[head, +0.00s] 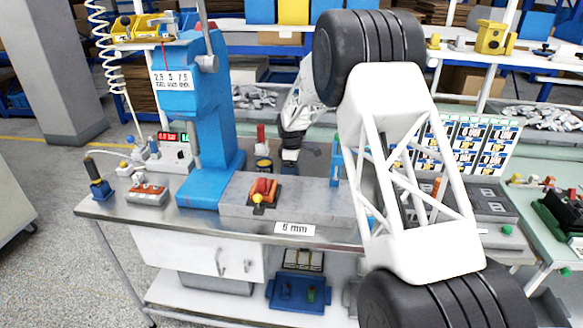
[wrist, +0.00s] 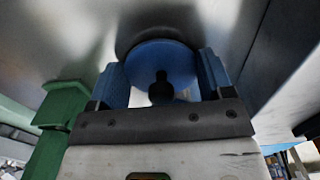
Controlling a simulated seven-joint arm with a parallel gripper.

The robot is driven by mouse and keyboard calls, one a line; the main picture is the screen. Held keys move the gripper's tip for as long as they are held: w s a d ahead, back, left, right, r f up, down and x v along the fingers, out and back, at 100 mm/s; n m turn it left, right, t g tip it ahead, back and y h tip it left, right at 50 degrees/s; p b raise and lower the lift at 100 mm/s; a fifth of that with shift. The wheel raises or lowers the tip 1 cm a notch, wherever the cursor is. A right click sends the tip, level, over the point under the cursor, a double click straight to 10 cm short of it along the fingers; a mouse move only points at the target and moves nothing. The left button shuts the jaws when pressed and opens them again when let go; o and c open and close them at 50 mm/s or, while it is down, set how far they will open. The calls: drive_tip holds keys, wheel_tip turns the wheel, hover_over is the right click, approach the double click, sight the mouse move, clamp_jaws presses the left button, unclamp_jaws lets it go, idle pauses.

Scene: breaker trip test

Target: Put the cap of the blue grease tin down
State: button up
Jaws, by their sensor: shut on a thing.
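My gripper (wrist: 160,85) is shut, with its blue finger pads on either side of a round blue cap (wrist: 150,55) that has a black knob in its middle. The cap is close to a grey metal surface in the wrist view; I cannot tell whether it touches it. In the head view my gripper (head: 290,153) is low over the back of the bench, right of the blue press. The cap is too small to make out clearly there. I cannot pick out the open blue grease tin with certainty.
A dark round pot with yellow (head: 263,165) stands just left of my gripper. The blue press (head: 205,120) rises further left. A red and yellow part (head: 263,190) sits on the grey block in front. A green post (wrist: 60,130) stands left of the gripper in the wrist view.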

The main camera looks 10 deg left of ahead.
drive_tip(key=o, duration=0.9)
wheel_tip(320, 180, up, 12)
idle(0.4)
drive_tip(key=shift+r, duration=0.1)
idle(0.7)
